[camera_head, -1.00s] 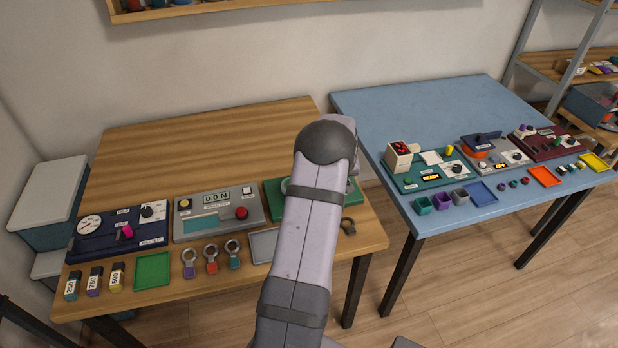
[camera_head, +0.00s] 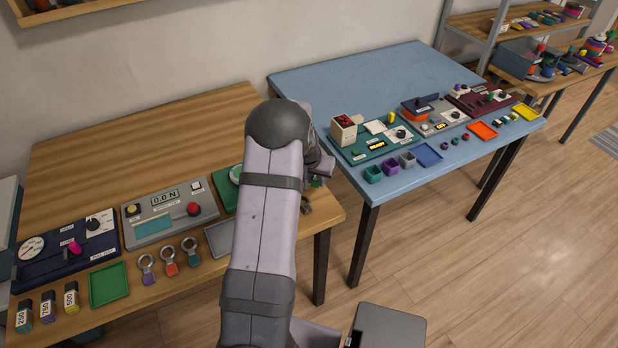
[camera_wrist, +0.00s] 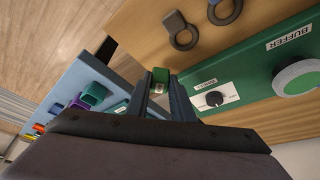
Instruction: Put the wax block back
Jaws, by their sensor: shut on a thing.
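My gripper (camera_wrist: 160,92) shows in the wrist view with its two dark fingers shut on a small block (camera_wrist: 160,75), green with a pale part. I take it as the wax block, though its label cannot be read. The block is held above the floor and table edge. In the head view my arm hides most of the gripper, which is near the right edge of the wooden table (camera_head: 190,115). The green buffer panel (camera_wrist: 260,72) with a round grey pad (camera_wrist: 297,78) and a knob is beside the gripper in the wrist view.
A blue table (camera_head: 345,75) stands to the right, with several panels, small cups and trays. A gap with bare floor separates the tables. The wooden table holds a green tray (camera_head: 109,284), ringed pieces (camera_head: 169,262), a grey force-meter panel (camera_head: 163,212) and a shelf (camera_head: 515,22) stands behind right.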

